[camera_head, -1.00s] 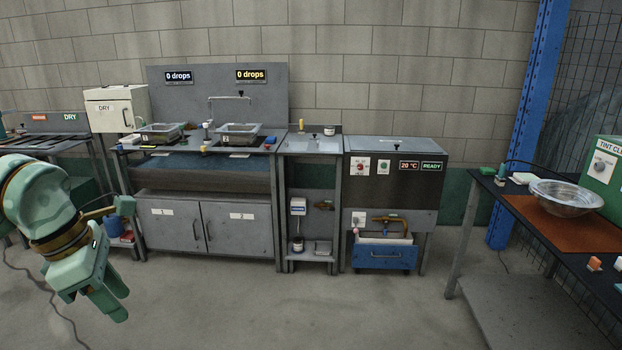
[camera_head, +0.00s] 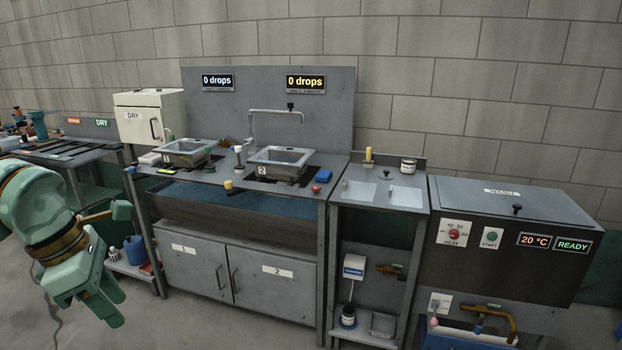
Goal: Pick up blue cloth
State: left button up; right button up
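A small blue thing (camera_head: 323,175) lies on the counter at the right of sink 2; it may be the blue cloth, but it is too small to tell. My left gripper (camera_head: 114,304) hangs at the lower left, in front of the sink unit and well apart from the counter. Its two green fingers point down and look parted, with nothing seen between them. My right gripper is out of view.
The grey sink unit (camera_head: 188,231) holds two metal basins, sink 1 (camera_head: 187,150) and sink 2 (camera_head: 281,160). A small side table (camera_head: 378,207) and a heater box (camera_head: 510,208) stand to its right. A blue bucket (camera_head: 135,248) stands low on the left. Floor in front is clear.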

aim_at(323, 176)
jog(key=i+u, duration=0.2)
jog(key=i, duration=0.85)
jog(key=i+j+z, duration=0.15)
jog(key=i+z, duration=0.3)
jog(key=i+j+z, duration=1.05)
jog(key=j+z, duration=0.2)
